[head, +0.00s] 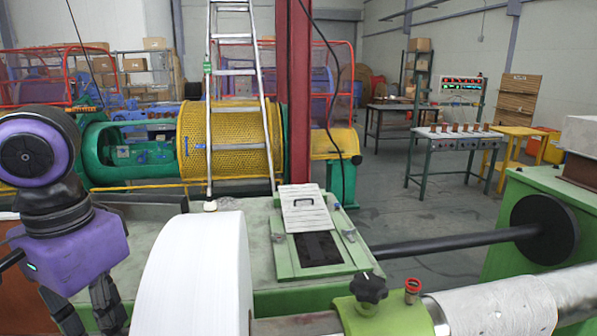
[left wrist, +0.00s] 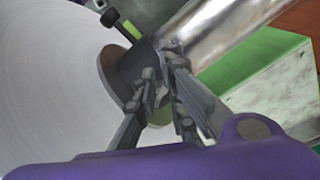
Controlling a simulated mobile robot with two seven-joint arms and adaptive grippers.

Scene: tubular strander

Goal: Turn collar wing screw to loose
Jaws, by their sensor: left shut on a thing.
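In the left wrist view a dark round collar (left wrist: 118,72) sits on a shiny metal shaft (left wrist: 215,28), against the end of a large white roll (left wrist: 45,85). My left gripper (left wrist: 163,75) is at this collar, its two dark fingers closed on a small grey piece that looks like the wing screw (left wrist: 160,97). The fingers hide most of it, so its angle cannot be told. In the head view my left gripper (head: 85,312) reaches down at the left of the white roll (head: 192,275); the collar is hidden there. My right gripper is not in view.
A black knob (head: 368,289) and a red-rimmed fitting (head: 412,288) stand on the green clamp to the right of the roll. A green bench (head: 260,240) with a hatch lies behind.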

